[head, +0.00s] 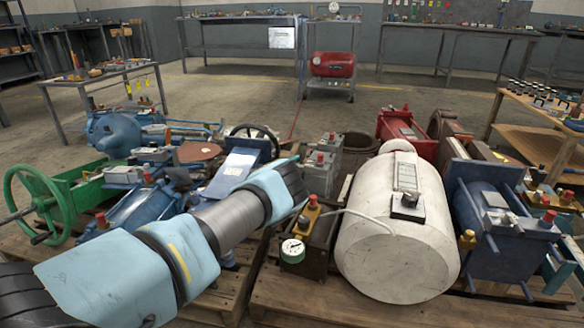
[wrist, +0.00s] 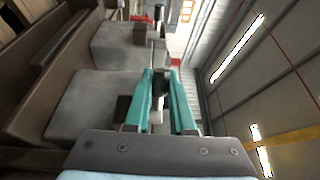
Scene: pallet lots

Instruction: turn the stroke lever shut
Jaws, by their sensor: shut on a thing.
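My gripper (wrist: 161,76) shows its two teal fingers in the wrist view, nearly parallel and close together. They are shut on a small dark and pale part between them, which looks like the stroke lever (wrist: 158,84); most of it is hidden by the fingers. Grey block-shaped housings (wrist: 88,104) lie just left of the fingers in the wrist view. In the head view my arm reaches in from the lower left, and its wrist hides the fingers and the lever. Grey housings with red knobs (head: 322,163) stand just beyond the wrist.
A large white tank (head: 385,255) stands right of my wrist on a wooden pallet (head: 335,312). A brown box with a gauge (head: 293,250) sits close to my arm. A green handwheel (head: 38,205) and blue machines (head: 142,212) are at left. Open floor (head: 240,90) lies behind.

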